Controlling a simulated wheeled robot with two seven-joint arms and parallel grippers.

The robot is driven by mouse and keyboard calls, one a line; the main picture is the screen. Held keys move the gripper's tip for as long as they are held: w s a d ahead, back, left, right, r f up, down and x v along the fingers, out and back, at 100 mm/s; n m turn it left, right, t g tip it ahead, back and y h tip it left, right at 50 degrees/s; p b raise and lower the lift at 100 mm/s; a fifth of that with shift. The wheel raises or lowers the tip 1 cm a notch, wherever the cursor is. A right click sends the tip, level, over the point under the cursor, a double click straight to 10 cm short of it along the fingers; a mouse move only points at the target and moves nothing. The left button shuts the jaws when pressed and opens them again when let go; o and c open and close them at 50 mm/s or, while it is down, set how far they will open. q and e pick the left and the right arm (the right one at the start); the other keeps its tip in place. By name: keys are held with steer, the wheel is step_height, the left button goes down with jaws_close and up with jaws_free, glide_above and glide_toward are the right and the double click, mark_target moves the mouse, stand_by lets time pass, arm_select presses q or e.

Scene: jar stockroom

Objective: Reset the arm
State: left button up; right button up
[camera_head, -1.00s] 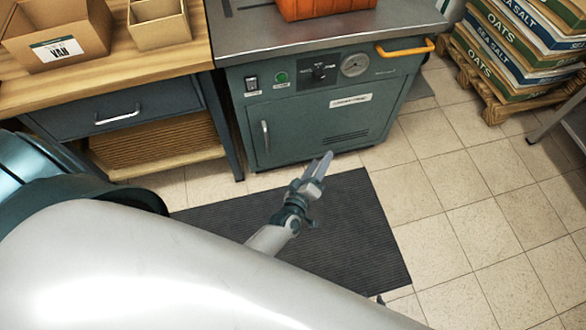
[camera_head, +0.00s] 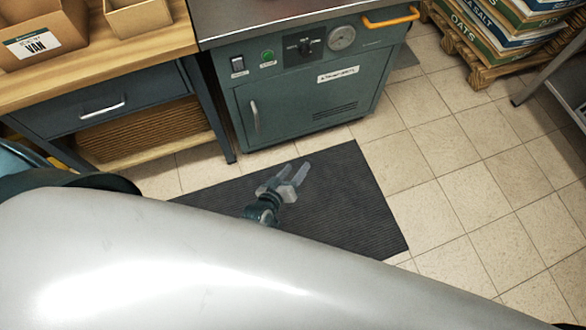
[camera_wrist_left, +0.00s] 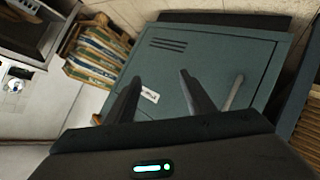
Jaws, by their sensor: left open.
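My left gripper (camera_head: 292,172) is over the dark ribbed mat (camera_head: 345,205) in the head view. Its two fingers are apart and nothing is between them. In the left wrist view the fingers of my left gripper (camera_wrist_left: 160,90) also stand apart and empty, with the green machine cabinet (camera_wrist_left: 215,60) behind them. A large pale link of my own arm covers the lower part of the head view and hides much of the floor. My right gripper is not in view.
The green machine cabinet (camera_head: 305,100) with an orange handle (camera_head: 391,18) stands beyond the mat. A wooden workbench (camera_head: 100,60) with cardboard bins (camera_head: 35,35) is at left. Sacks on a pallet (camera_head: 485,68) are at upper right. Tiled floor (camera_head: 460,185) at right is clear.

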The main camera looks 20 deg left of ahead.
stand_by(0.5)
arm_select(q)
steer(key=s+a+f+m+g+p, duration=0.1)
steer(key=s+a+f+m+g, duration=0.1)
steer(key=s+f, duration=0.4)
steer(key=s+a+f+m+g+y, duration=0.1)
steer(key=s+a+f+m+g, duration=0.2)
steer(key=s, duration=1.1)
step_height(320, 180, down, 4)
steer(key=m+g, duration=0.2)
steer(key=m, duration=0.1)
steer(key=shift+a+r+p, duration=0.15)
steer(key=shift+p, duration=0.25)
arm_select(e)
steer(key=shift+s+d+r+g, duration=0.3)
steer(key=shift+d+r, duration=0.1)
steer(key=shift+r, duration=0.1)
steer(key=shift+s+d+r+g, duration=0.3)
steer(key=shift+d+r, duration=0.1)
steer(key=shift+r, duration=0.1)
